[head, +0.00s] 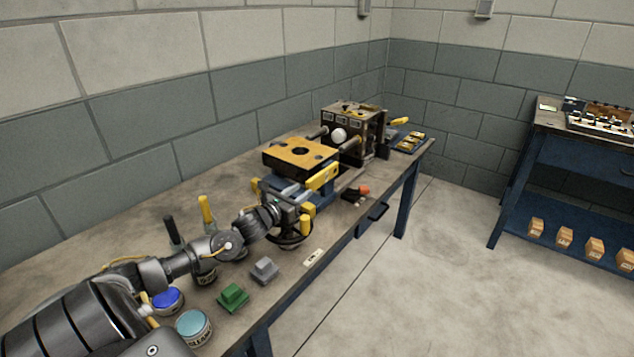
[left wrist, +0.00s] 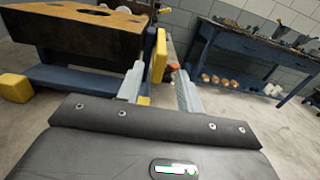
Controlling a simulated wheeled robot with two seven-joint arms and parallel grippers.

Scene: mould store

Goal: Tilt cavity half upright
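The cavity half (head: 300,150), a block with an orange-brass face and a round hole, lies flat on a blue stand on the bench. A yellow handle (head: 323,177) is on its near right side. In the left wrist view the block (left wrist: 75,30) fills the upper left, and the yellow handle (left wrist: 159,55) shows beyond and between the fingers. My left gripper (left wrist: 158,80) is open, its two grey fingers apart, just short of the handle. In the head view the left gripper (head: 300,193) is beside the stand, below the handle. My right gripper is in neither view.
A dark mould half (head: 353,128) with guide pins stands upright behind the block. Green (head: 233,297) and grey (head: 264,270) blocks and round tins (head: 194,327) are near my arm. A red-ended tool (head: 357,192) lies near the bench edge. Another blue bench (head: 560,145) stands right.

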